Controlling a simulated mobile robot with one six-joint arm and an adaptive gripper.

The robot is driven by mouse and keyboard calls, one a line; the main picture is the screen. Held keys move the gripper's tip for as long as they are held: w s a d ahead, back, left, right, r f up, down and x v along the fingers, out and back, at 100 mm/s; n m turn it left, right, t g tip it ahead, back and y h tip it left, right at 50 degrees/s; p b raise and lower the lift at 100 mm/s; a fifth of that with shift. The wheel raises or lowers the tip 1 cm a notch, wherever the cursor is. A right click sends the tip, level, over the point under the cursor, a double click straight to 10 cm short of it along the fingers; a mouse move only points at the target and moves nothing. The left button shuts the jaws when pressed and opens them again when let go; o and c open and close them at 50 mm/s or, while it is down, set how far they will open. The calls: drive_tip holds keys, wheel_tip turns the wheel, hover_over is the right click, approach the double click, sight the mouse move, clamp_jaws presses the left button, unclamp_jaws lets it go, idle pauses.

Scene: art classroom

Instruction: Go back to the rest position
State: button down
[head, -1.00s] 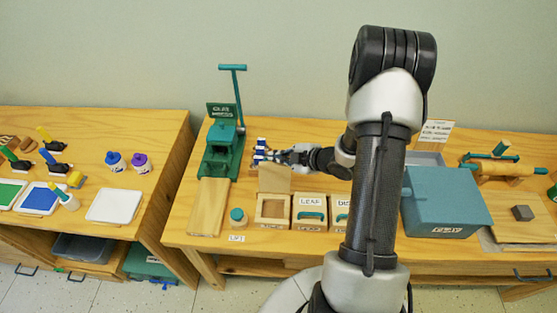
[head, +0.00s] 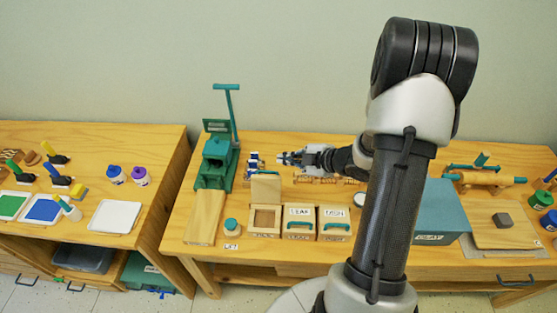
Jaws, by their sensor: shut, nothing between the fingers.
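My gripper (head: 288,158) is over the back of the middle table (head: 190,258), in the head view. Its fingers are shut and hold nothing. It is to the right of a small blue and white item (head: 254,161) and behind the wooden boxes. My arm rises at the right of the view and hides part of the table.
A green press (head: 217,160) with a tall lever stands left of my gripper. Wooden boxes marked LEAF (head: 299,222) and DISH (head: 334,223) stand in front. A blue clay box (head: 440,212) is at right, partly behind my arm. The wall is behind.

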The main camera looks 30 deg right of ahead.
drive_tip(key=shift+s+d+r, duration=0.2)
drive_tip(key=shift+d+r, duration=0.05)
drive_tip(key=shift+r, duration=0.1)
